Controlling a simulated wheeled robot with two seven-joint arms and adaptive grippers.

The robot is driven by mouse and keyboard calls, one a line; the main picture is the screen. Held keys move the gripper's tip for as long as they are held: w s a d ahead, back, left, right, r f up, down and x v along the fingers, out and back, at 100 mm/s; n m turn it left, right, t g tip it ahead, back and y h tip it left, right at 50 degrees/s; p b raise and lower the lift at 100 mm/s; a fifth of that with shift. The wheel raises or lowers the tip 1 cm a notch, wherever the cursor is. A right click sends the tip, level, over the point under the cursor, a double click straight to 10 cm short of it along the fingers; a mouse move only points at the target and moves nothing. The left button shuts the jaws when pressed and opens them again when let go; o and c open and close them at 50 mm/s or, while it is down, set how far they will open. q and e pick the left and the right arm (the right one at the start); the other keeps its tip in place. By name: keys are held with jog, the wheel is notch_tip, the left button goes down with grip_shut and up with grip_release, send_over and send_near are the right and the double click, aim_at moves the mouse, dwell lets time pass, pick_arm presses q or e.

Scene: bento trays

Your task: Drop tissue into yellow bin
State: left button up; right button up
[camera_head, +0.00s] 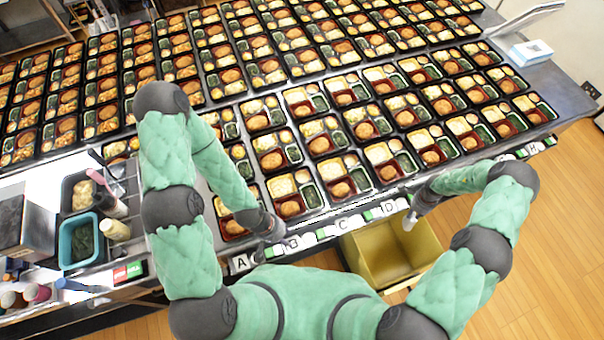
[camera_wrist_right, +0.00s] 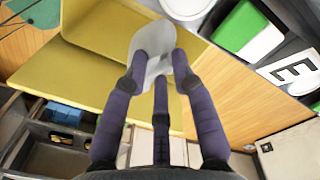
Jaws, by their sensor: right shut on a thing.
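The white tissue (camera_wrist_right: 148,42) is pinched between the fingertips of my right gripper (camera_wrist_right: 152,75) in the right wrist view. The yellow bin (camera_head: 362,262) stands on the floor in front of the table edge in the head view. Its yellow walls (camera_wrist_right: 70,78) lie below and beyond the tissue in the wrist view. In the head view my right gripper (camera_head: 413,213) is above the bin's right back side, pointing down. My left gripper (camera_head: 272,232) is at the table's front edge near card B; its fingers are too small to tell their state.
Rows of filled bento trays (camera_head: 320,145) cover the table. Lettered cards (camera_head: 347,225) line its front edge. A white and blue tissue box (camera_head: 530,52) sits at the back right. A teal container (camera_head: 68,258) and bottles stand at the left. Wooden floor is open at the right.

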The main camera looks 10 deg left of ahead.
jog(key=shift+f, duration=0.3)
jog(key=o, duration=1.1)
jog(key=r, duration=1.2)
jog(key=shift+w, duration=0.2)
